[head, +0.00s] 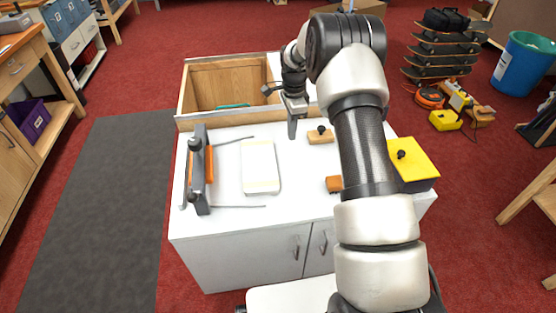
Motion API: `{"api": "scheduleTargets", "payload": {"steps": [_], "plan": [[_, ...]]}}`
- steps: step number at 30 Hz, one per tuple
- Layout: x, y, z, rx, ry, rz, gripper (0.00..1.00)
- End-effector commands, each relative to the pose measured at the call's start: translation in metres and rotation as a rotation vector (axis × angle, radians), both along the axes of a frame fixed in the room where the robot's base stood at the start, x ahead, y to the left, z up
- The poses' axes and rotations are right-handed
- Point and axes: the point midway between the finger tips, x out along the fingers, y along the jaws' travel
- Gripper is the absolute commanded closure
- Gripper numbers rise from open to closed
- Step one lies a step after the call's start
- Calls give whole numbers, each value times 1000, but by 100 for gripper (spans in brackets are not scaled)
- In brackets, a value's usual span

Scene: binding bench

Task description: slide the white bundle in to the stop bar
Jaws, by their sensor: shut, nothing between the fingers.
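The white bundle (260,167) lies flat on the white bench top, with pale yellowish bands near both ends. To its left stands a dark grey frame (202,187) with a black knob and an orange strip (210,165); it appears to hold the stop bar, but I cannot tell which part that is. A clear gap of bench top lies between the bundle and this frame. My gripper (292,134) points down, shut and empty, beyond and to the right of the bundle, apart from it. Its exact height above the bench is unclear.
Thin grey rails (236,140) run from the frame at the bundle's far and near sides. A wooden block with a black knob (320,136) sits right of my gripper. A yellow-topped block (415,158) is at the right. An open wooden box (222,88) adjoins the far edge.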

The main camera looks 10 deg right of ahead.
Motion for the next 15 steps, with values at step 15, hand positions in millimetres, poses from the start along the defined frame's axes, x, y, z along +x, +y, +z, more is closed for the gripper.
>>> {"api": "scheduleTargets", "payload": {"steps": [15], "plan": [[3,-2,-94,5,18,-55,100]]}}
